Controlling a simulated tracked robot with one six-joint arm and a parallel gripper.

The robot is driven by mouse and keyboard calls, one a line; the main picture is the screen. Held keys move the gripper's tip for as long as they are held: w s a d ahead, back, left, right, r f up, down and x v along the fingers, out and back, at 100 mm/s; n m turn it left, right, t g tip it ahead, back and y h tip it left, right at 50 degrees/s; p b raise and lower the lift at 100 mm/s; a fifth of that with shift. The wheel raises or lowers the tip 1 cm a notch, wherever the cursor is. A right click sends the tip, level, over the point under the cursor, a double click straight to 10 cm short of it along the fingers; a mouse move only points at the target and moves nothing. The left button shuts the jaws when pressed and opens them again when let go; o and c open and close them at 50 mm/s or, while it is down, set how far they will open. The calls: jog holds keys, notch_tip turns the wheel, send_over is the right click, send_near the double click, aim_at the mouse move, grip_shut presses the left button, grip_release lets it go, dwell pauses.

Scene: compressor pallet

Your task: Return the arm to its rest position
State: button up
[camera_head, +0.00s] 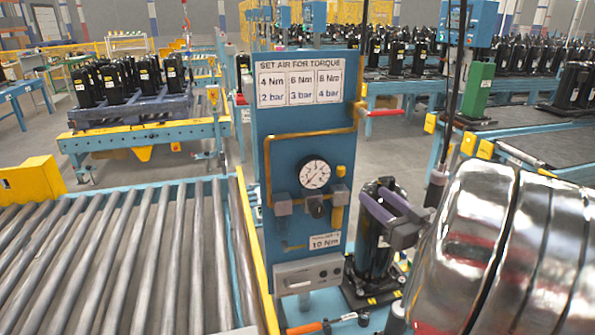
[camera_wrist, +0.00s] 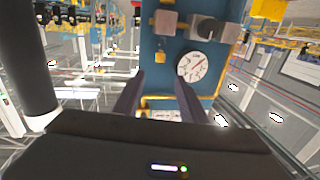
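My gripper (camera_head: 372,192) shows in the head view just right of the blue air panel (camera_head: 310,115), in front of a black compressor (camera_head: 376,262). I cannot tell whether it touches either. In the wrist view the two dark fingers of my gripper (camera_wrist: 159,78) stand apart with nothing between them. The panel (camera_wrist: 158,62) fills the view behind them, upside down, with its round gauge (camera_wrist: 196,66) and knob (camera_wrist: 207,29). My shiny arm covers the lower right of the head view.
A roller conveyor (camera_head: 130,260) with yellow edges lies left of the panel. A red-handled valve (camera_head: 385,113) sticks out at the panel's right. A loaded pallet (camera_head: 130,107) of compressors stands at back left. A green block (camera_head: 478,90) stands on the right bench.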

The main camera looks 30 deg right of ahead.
jog(key=w+a+r+m+g+h, duration=0.1)
jog(key=w+a+g+h, duration=0.15)
jog(key=a, duration=0.25)
jog(key=w+a+m+g+h, duration=0.1)
jog(key=w+a+g+h, duration=0.15)
jog(key=a, duration=0.25)
jog(key=s+a+f+n+g+y, duration=0.1)
jog(key=s+a+f+g+y, duration=0.1)
jog(key=s+a, duration=0.3)
jog(key=s+a+f+n+g+y, duration=0.1)
jog(key=s+a, duration=0.4)
jog(key=a, duration=0.7)
jog(key=s+a+f+n+g+y, duration=0.1)
jog(key=s+a+f+g+y, duration=0.2)
jog(key=a, duration=0.5)
jog(key=shift+s+a+f+n+g+y, duration=0.35)
jog(key=shift+s+f+g, duration=0.3)
jog(key=shift+s, duration=0.55)
jog(key=shift+d, duration=0.15)
